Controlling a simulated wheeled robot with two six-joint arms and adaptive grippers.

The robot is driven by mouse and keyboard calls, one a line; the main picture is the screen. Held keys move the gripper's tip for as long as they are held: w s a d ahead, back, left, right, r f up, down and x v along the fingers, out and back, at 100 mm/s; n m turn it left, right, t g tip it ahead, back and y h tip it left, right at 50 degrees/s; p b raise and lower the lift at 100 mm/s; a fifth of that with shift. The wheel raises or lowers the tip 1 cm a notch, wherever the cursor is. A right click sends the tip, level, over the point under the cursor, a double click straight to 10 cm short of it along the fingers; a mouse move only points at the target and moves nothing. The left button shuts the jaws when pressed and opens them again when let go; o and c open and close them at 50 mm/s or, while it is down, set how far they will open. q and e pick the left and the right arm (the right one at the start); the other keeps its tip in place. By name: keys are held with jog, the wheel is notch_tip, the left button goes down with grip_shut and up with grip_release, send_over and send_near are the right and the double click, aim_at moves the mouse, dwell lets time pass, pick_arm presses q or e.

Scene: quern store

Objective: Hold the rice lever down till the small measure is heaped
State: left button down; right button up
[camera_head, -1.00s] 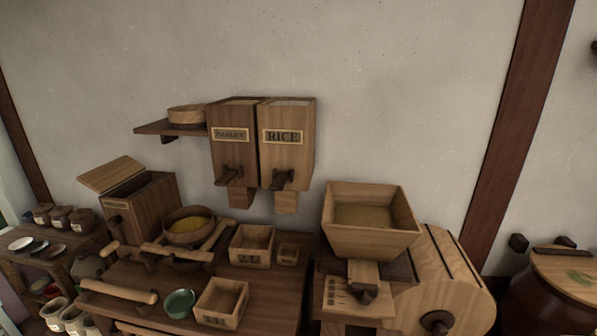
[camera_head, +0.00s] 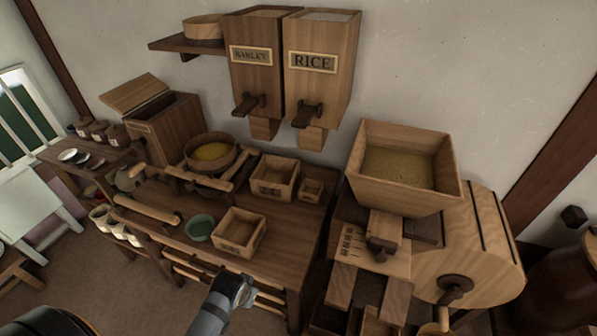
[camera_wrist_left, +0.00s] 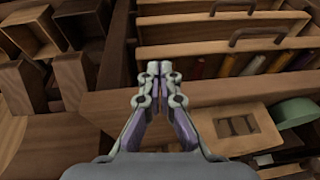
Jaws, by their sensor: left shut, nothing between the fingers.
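The rice box (camera_head: 318,70) hangs on the wall with a "RICE" label. Its dark lever (camera_head: 307,115) sticks out at the front, above a wooden spout (camera_head: 312,138). The small measure (camera_head: 312,189), a little square wooden box, stands on the table below the spout, at the right of a larger square box (camera_head: 274,177). No heap shows above its rim. My left gripper (camera_head: 241,289) is in front of the table's front edge, well below and away from lever and measure. In the left wrist view it (camera_wrist_left: 160,70) is shut and empty. My right gripper is out of view.
The barley box (camera_head: 254,60) with its own lever hangs left of the rice box. A square box (camera_head: 239,232), green bowl (camera_head: 199,228) and round tub (camera_head: 211,154) stand on the table (camera_head: 282,250). The mill with its hopper (camera_head: 402,185) stands at the right.

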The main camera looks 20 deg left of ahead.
pick_arm(q)
jog(key=w+d+r+t, duration=0.1)
jog(key=w+r+t, duration=0.2)
jog(key=r, duration=1.3)
jog(key=w+d+r+t+h, duration=0.1)
jog(key=w+r+t, duration=0.3)
jog(key=w+r, duration=0.6)
jog(key=w+d+r+t, duration=0.2)
jog(key=w+r+t, duration=0.2)
jog(key=r, duration=1.9)
jog(key=w, duration=0.3)
jog(key=shift+w+d, duration=0.25)
jog(key=shift+d, duration=0.15)
jog(key=shift+w, duration=0.1)
jog(key=p, duration=0.3)
send_over(296, 118)
jog(key=s+d, duration=0.1)
jog(key=s, duration=0.3)
notch_tip(296, 118, down, 2)
jog(key=f, duration=0.4)
jog(key=shift+w+d+f, duration=0.1)
jog(key=shift+w+f, duration=0.1)
jog(key=shift+w, duration=0.05)
jog(key=shift+w+f, duration=0.1)
